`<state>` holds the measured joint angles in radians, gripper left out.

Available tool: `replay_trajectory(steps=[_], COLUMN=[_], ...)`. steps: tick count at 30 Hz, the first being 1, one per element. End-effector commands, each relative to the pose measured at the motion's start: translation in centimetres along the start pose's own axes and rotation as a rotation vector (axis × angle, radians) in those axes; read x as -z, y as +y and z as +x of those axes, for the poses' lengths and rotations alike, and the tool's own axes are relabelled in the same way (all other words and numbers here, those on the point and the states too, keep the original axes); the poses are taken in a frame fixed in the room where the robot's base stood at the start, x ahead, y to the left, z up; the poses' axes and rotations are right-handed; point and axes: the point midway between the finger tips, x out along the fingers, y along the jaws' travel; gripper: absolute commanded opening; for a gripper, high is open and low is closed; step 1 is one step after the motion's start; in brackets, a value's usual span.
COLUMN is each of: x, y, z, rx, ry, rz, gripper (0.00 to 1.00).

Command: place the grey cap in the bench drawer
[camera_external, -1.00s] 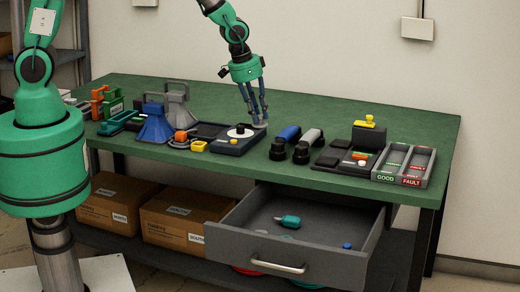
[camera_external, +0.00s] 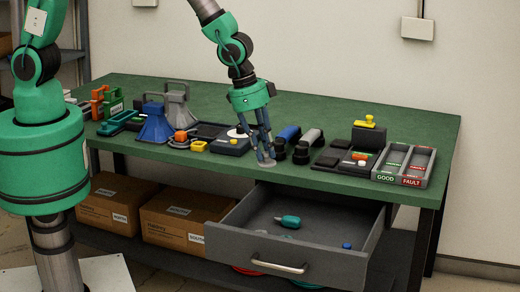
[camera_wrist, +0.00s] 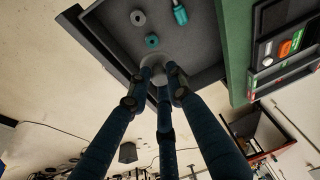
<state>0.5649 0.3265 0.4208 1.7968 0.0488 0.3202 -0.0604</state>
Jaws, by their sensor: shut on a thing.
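My gripper (camera_external: 266,160) has three dark blue fingers, closed on the grey cap (camera_external: 268,164). It holds the cap near the bench's front edge, above and behind the open drawer. In the wrist view the round grey cap (camera_wrist: 153,64) sits between the fingertips (camera_wrist: 158,70) and is partly hidden by them. The bench drawer (camera_external: 300,262) is pulled out, its inside visible. A teal tool (camera_external: 288,221) and a small blue piece (camera_external: 347,245) lie in it. The wrist view shows the drawer floor (camera_wrist: 205,48) with a teal ring (camera_wrist: 152,40) and a small grey disc (camera_wrist: 138,17).
Blue (camera_external: 288,134) and grey (camera_external: 309,139) handsets lie right of my gripper. A black phone unit (camera_external: 230,146) stands to its left. The GOOD/FAULT tray (camera_external: 404,164) is at the bench's right end. Cardboard boxes (camera_external: 185,220) stand on the lower shelf.

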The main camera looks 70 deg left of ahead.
Motion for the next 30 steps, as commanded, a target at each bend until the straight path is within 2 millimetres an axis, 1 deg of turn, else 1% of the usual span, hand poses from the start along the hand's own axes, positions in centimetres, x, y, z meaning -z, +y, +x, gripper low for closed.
replay_trajectory(steps=[1, 3, 4, 5, 6, 8, 14, 18, 24, 30], x=[0.0, 0.0, -0.1, -0.3, -0.6, -0.9, -2.1, -3.1, -4.4, -5.1], y=[1.2, 2.5, 3.1, 3.2, 3.0, 3.0, 3.0, 3.0, 3.0, 3.1], z=[0.0, 0.0, -0.1, 0.4, 1.4, 2.5, 6.6, 10.0, 14.5, 17.5], rx=[-0.004, -0.009, -0.012, -0.012, -0.011, -0.011, -0.011, -0.011, -0.01, -0.01], ry=[0.0, 0.0, 0.001, -0.002, -0.004, -0.004, -0.005, -0.006, -0.004, -0.001], rz=[0.016, 0.034, 0.042, 0.044, 0.04, 0.039, 0.04, 0.039, 0.04, 0.039], gripper=[0.02, 0.02, 0.02, 0.02, 0.02, 0.02, 0.02, 0.02, 0.02, 0.02])
